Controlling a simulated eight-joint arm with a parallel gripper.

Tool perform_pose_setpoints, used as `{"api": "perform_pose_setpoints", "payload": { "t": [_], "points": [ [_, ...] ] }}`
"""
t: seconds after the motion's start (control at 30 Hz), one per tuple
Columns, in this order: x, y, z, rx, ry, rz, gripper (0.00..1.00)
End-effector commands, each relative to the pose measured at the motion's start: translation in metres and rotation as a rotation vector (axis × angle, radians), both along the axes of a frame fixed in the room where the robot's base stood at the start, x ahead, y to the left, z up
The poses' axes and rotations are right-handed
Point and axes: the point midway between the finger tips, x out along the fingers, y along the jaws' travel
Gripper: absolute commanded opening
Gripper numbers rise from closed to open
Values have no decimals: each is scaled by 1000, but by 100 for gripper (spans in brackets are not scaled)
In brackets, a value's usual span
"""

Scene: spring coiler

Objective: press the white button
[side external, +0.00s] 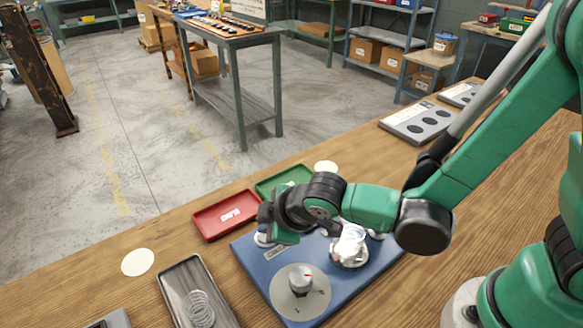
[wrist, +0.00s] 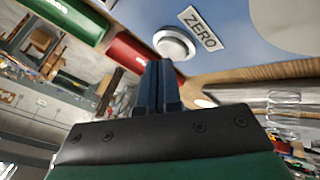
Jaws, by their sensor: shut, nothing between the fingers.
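The white button (wrist: 174,44) is a round cap in a pale ring on the blue panel (wrist: 245,25), beside a ZERO label (wrist: 203,29). In the side external view the white button (side external: 262,239) shows only partly beside my gripper (side external: 268,222). In the wrist view my gripper (wrist: 160,70) is shut and empty, its dark fingertips just below the button in the picture. A small gap seems to show between tips and button, but I cannot tell whether they touch. In the side external view the fingertips are hard to make out.
The blue panel also bears a dial (side external: 300,291) with a silver knob and a shiny round fitting (side external: 350,247). A red tray (side external: 226,214) and a green tray (side external: 284,180) lie behind it. A metal tray (side external: 184,276) with a spring (side external: 200,308) lies left.

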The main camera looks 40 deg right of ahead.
Motion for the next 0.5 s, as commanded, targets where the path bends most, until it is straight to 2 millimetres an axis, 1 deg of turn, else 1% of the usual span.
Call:
{"api": "perform_pose_setpoints", "payload": {
  "t": [0.5],
  "points": [
    [0, 0, -6, 0, 0, 0, 0]
  ]
}}
